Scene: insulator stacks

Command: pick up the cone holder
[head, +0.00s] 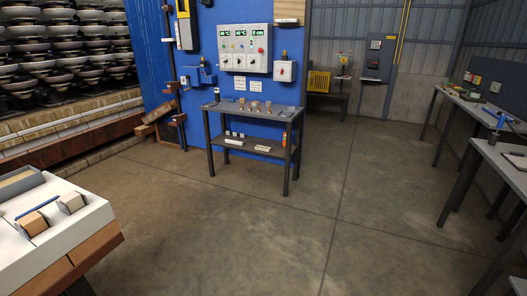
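I cannot pick out a cone holder with certainty. Several small brown and grey pieces (255,106) stand on the top of a dark two-tier table (228,109) in front of the blue wall. They are too small to identify. Neither of my grippers is in view.
A white-topped bench (60,235) with blocks fills the lower left corner. Stacked insulators (60,50) stand behind it on timber beams. Dark workbenches (468,108) line the right side. A control box (245,48) hangs on the blue wall. The middle floor (270,230) is clear.

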